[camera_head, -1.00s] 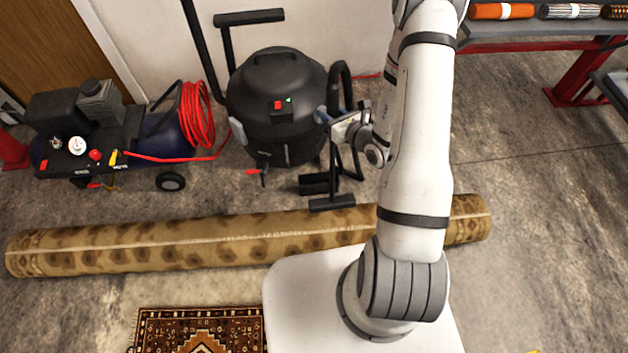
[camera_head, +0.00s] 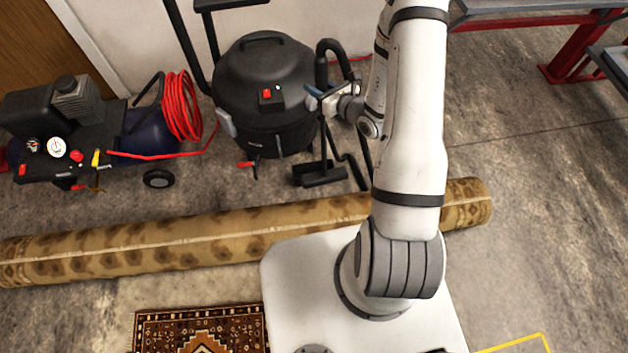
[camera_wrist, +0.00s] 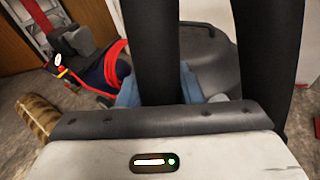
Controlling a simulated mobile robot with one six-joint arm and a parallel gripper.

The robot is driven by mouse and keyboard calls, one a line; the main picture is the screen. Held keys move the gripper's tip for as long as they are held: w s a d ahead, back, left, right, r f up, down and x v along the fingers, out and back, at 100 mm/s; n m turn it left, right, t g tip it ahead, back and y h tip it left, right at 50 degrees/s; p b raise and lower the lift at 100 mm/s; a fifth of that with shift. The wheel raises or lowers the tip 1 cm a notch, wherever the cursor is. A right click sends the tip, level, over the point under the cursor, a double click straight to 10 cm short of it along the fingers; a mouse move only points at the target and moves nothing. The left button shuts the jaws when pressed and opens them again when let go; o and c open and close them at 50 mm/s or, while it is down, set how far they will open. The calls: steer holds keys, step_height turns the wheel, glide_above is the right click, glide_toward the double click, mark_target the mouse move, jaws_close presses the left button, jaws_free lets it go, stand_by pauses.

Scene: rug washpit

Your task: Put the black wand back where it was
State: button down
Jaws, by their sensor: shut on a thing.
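The black wand is a dark tube that shows between the blue fingertips of my gripper (camera_wrist: 157,90) in the wrist view (camera_wrist: 153,45). My gripper is shut on it. In the head view my gripper (camera_head: 318,97) is at the right side of the black drum-shaped vacuum (camera_head: 262,85), close to its hose. Black tubes run down from there to a flat floor head (camera_head: 320,175) near the floor. Which tube is the wand is hard to tell there, and my arm hides part of this area. A second dark tube (camera_wrist: 268,50) stands to the right in the wrist view.
A compressor (camera_head: 80,135) with a coiled red hose (camera_head: 181,108) stands left of the vacuum. A rolled rug (camera_head: 200,240) lies across the floor in front of it. A patterned rug (camera_head: 200,330) lies nearer. Red-legged racks (camera_head: 575,55) stand at the right, with open floor before them.

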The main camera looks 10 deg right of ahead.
steer(key=w+f+n+g+y+b, duration=0.2)
steer(key=w+f+n+y+b, duration=0.3)
steer(key=w+f+b, duration=1.3)
steer(key=s+f+b, duration=0.6)
steer(key=b, duration=0.2)
steer(key=shift+a+f+y, duration=0.15)
steer(key=shift+a+y, duration=0.05)
steer(key=shift+y, duration=0.1)
steer(key=shift+f+b, duration=0.65)
steer(key=c, duration=1)
jaws_free()
